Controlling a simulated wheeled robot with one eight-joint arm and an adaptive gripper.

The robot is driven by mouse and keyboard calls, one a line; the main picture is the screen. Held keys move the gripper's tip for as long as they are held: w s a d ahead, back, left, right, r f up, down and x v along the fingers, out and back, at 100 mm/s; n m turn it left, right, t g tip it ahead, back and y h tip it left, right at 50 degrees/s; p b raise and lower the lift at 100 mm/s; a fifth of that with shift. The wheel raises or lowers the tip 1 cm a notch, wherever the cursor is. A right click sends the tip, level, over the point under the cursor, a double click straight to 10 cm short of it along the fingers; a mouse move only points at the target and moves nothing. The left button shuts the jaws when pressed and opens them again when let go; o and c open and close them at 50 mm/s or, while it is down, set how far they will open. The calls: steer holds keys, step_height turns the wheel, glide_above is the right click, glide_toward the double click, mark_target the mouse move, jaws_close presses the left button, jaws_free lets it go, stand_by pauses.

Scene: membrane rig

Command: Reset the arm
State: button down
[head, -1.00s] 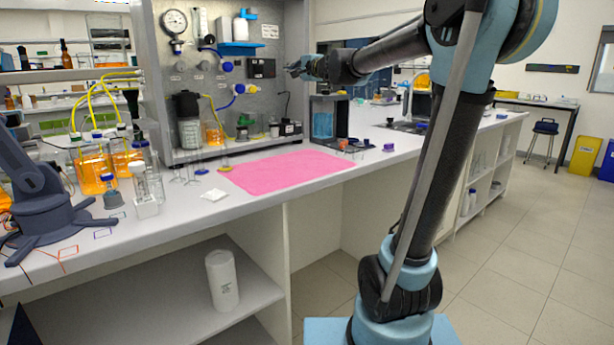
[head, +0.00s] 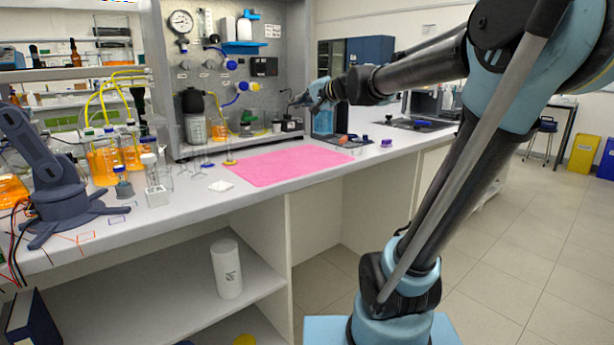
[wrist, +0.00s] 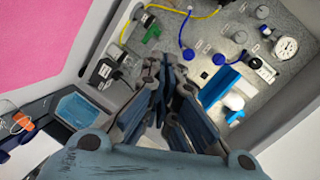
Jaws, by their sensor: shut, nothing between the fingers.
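My gripper (head: 300,102) is in the air in front of the right side of the grey rig panel (head: 270,25), above the back of the bench. It points left in the head view, and its fingers are together with nothing between them. In the wrist view my gripper (wrist: 168,72) shows its closed fingers in front of the panel with its gauge, valves and tubes. The pink mat (head: 290,165) lies on the bench, below and in front of the gripper. It also shows at the upper left of the wrist view (wrist: 40,35).
A blue-fronted black device (head: 322,121) stands below my gripper. Glass bottles of orange liquid (head: 104,165) and a dark blue small arm (head: 55,170) stand on the bench's left. A white cylinder (head: 227,268) stands on the lower shelf. Open floor lies to the right.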

steer(key=s+d+f+n+g+h, duration=0.1)
steer(key=s+d+f+g+h, duration=0.1)
steer(key=s+d+f, duration=0.5)
steer(key=s+d+f+n+g+h, duration=0.2)
steer(key=s+d+f+h, duration=0.3)
steer(key=s+f, duration=0.9)
steer(key=s+d+f+n+g+h, duration=0.2)
steer(key=s+d+f, duration=0.8)
steer(key=f, duration=0.5)
steer(key=shift+s+f+g+h, duration=0.15)
steer(key=shift+s+g+h, duration=0.55)
steer(key=shift+g, duration=0.4)
steer(key=shift+d, duration=0.1)
steer(key=shift+w+f, duration=0.2)
steer(key=shift+w, duration=0.3)
